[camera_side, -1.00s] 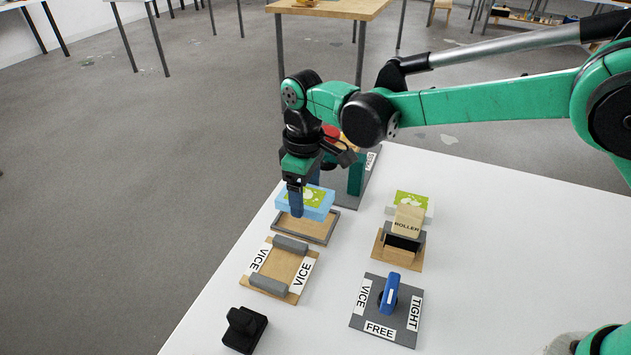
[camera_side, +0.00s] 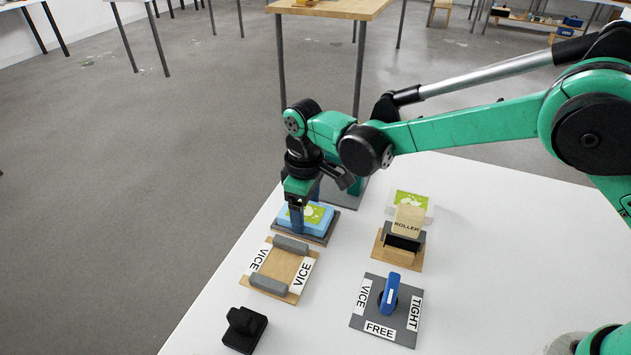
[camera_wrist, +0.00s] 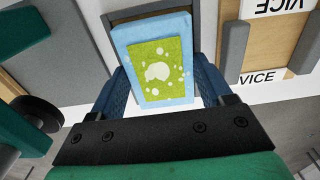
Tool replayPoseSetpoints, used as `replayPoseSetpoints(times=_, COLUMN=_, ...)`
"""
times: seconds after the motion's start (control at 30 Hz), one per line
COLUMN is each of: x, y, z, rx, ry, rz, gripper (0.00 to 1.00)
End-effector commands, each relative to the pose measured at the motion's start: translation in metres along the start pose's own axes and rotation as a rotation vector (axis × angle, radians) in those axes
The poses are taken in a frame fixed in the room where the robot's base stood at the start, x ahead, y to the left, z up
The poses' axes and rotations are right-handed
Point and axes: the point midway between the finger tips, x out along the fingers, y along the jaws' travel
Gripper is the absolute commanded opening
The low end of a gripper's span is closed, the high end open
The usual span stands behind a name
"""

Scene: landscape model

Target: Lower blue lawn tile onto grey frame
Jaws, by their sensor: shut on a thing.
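The blue lawn tile (camera_side: 318,214), light blue with a green top and white spots, is between the fingers of my gripper (camera_side: 297,217). It also shows in the wrist view (camera_wrist: 178,32), where my gripper (camera_wrist: 160,85) has one blue finger on each side of it. The grey frame (camera_side: 313,239) lies on the white table directly under the tile, and part of its rim shows past the tile in the wrist view (camera_wrist: 195,17). The tile is at or just above the frame, and I cannot tell whether it touches. Most of the frame's inside is hidden by the tile.
The wooden VICE plate (camera_side: 278,270) with grey jaws lies in front of the frame. The ROLLER block (camera_side: 405,228) stands to the right, before a white-and-green tile (camera_side: 412,199). A blue knob (camera_side: 389,290) on a grey plate and a black block (camera_side: 245,329) are nearer.

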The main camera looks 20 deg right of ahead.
Motion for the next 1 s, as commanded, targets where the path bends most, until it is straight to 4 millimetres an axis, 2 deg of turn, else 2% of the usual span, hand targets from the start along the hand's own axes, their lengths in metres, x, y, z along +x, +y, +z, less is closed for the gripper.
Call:
replayPoseSetpoints(times=0.37, x=0.0, y=0.0, z=0.001, rx=0.0, ry=0.0, rz=0.0, gripper=0.43)
replayPoseSetpoints(times=0.4, x=0.0, y=0.0, z=0.001, rx=0.0, ry=0.0, rz=0.0, gripper=0.84)
replayPoseSetpoints(times=0.47, x=0.0, y=0.0, z=0.001, rx=0.0, ry=0.0, rz=0.0, gripper=1.0)
replayPoseSetpoints(times=0.73, x=-0.002, y=0.0, z=0.001, rx=0.0, ry=0.0, rz=0.0, gripper=1.0)
replayPoseSetpoints(times=1.0, x=-0.021, y=0.0, z=0.001, rx=0.0, ry=0.0, rz=0.0, gripper=1.0)
